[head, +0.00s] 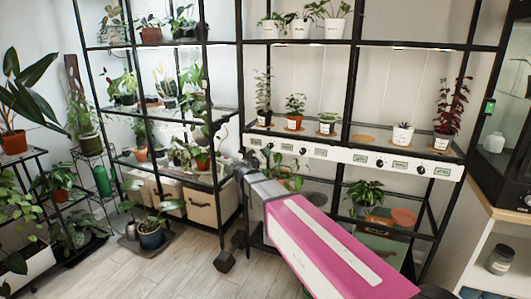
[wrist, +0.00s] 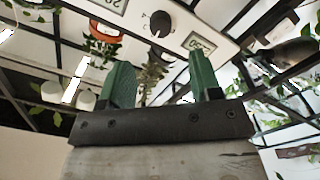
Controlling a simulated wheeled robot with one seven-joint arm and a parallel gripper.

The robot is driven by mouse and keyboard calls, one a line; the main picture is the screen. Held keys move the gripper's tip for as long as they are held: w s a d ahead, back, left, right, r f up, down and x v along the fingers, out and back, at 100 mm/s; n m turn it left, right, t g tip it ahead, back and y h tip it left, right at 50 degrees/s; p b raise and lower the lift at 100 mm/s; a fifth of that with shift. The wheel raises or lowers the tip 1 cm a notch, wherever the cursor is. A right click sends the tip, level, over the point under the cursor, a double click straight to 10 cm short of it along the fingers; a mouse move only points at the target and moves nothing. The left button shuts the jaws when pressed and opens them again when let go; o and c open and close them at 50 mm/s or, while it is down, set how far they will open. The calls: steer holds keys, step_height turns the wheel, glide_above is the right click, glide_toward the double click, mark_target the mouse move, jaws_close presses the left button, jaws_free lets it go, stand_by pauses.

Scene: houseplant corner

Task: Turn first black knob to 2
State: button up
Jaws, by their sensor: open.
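A white panel strip (head: 345,156) with several small black knobs and greenish labels runs along the front of the right-hand shelf. The leftmost black knob I can make out (head: 268,147) is close above my gripper in the head view. In the wrist view one round black knob (wrist: 160,24) shows on the white panel, between two labels, beyond my fingertips. Its pointer setting is too small to read surely. My gripper (wrist: 162,75) is open, with two green fingers apart and nothing between them. In the head view its fingers are hard to make out.
Potted plants (head: 295,110) stand on the shelf just above the panel. Black rack posts (head: 346,90) frame the area. The wooden floor (head: 190,265) at left front is largely clear.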

steer(key=shift+v, duration=1.1)
steer(key=s+d+f+m+g, duration=0.1)
steer(key=s+d+f+g, duration=0.15)
steer(key=d+f, duration=0.35)
steer(key=s+d+f+m+g+h, duration=0.1)
steer(key=s+d+f+g, duration=0.1)
steer(key=d+f+g, duration=0.35)
steer(key=s+d+f+m+g, duration=0.1)
steer(key=s+d+f, duration=0.25)
steer(key=d, duration=0.45)
steer(key=s+d+f+g+y, duration=0.3)
steer(key=s+f, duration=0.3)
steer(key=s, duration=0.2)
steer(key=s+d+f+m+g+y, duration=0.1)
steer(key=s+d+f+g+y, duration=0.3)
steer(key=s+f+g, duration=0.1)
steer(key=s+f, duration=0.1)
steer(key=s, duration=0.1)
steer(key=shift+s+d, duration=0.3)
steer(key=shift+s, duration=0.05)
steer(key=shift+f, duration=0.1)
